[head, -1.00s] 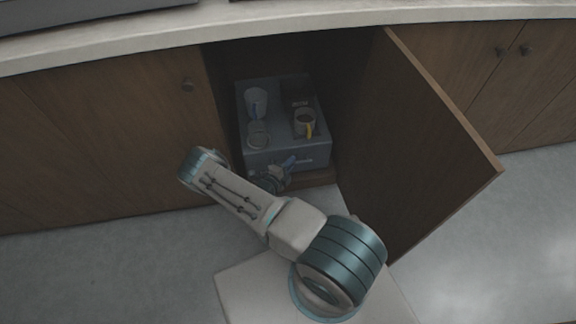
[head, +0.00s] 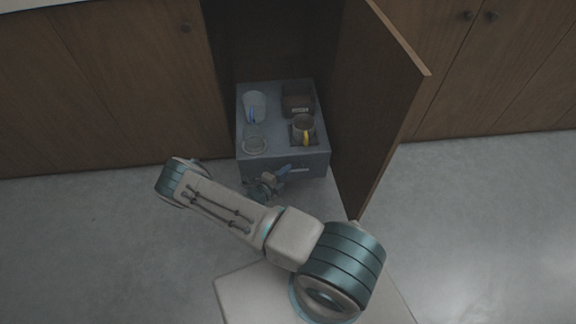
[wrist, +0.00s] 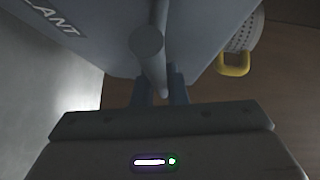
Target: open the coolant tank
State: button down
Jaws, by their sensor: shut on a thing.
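The coolant tank is a blue-grey box (head: 277,118) jutting forward out of the open cabinet in the head view. Part of its lettering, "LANT", shows on its face (wrist: 95,35) in the wrist view. A grey bar handle (wrist: 158,62) stands out from that face. My gripper (head: 281,177) is at the tank's front. In the wrist view, its fingers (wrist: 161,88) are shut on the handle bar. The handle is mostly hidden by my gripper in the head view.
The open cabinet door (head: 377,105) stands close on the right. The floor (head: 90,230) at left is clear.

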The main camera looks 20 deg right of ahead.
jog(key=shift+s+a+p, duration=0.15)
jog(key=shift+s+a, duration=0.05)
jog(key=shift+s, duration=0.6)
jog(key=shift+s+a+p, duration=0.1)
jog(key=shift+s+a, duration=0.05)
jog(key=shift+s, duration=0.65)
jog(key=shift+s+a+p, duration=0.15)
jog(key=shift+s+a, duration=0.05)
jog(key=shift+s, duration=0.6)
jog(key=c, duration=1.7)
grip_release()
jog(key=shift+a, duration=0.15)
jog(key=p+v, duration=0.2)
jog(key=v, duration=1.1)
jog(key=shift+s+a, duration=0.2)
jog(key=shift+a, duration=0.05)
jog(key=shift+r, duration=0.15)
